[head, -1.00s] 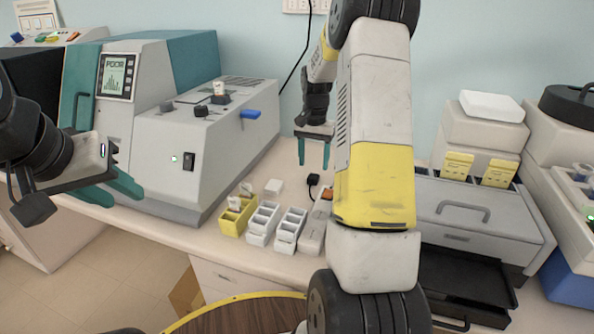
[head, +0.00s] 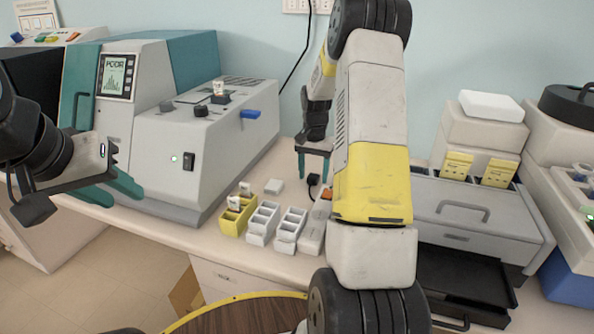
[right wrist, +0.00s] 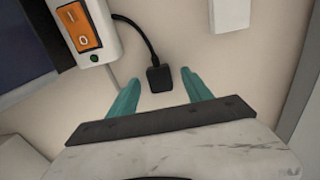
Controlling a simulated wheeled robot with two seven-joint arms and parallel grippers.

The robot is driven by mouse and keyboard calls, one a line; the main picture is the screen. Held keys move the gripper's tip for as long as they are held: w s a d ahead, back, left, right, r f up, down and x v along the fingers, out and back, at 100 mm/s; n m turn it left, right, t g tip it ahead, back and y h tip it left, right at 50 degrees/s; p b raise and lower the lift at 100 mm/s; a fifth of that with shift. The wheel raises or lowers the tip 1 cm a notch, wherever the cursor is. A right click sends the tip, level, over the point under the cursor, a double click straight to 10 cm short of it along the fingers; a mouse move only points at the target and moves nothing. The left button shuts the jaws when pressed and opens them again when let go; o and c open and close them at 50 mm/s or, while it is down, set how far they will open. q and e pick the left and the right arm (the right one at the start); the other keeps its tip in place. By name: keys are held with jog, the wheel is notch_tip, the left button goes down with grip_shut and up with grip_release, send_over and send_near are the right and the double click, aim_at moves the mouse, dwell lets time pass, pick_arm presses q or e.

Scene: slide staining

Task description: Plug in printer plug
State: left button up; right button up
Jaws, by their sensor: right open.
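A small black plug (head: 313,180) lies on the bench beside a white unit with an orange rocker switch (head: 317,225). In the right wrist view the plug (right wrist: 159,79) has a black cord curving to the white unit (right wrist: 82,30). My right gripper (head: 313,176) is open with its teal fingers pointing down around the plug's position. In the right wrist view the plug sits between the two spread fingertips (right wrist: 158,82), with a gap on each side. My left gripper (head: 124,194) is open and empty in front of the grey machine at left.
A wall outlet (head: 297,6) with a black cord is at the top. A grey machine (head: 215,140) is at left, a drawered printer-like device (head: 470,215) at right.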

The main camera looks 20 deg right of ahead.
aim_at(313, 176)
grip_shut()
jog(key=shift+r, duration=0.15)
notch_tip(313, 176, up, 10)
dwell(0.4)
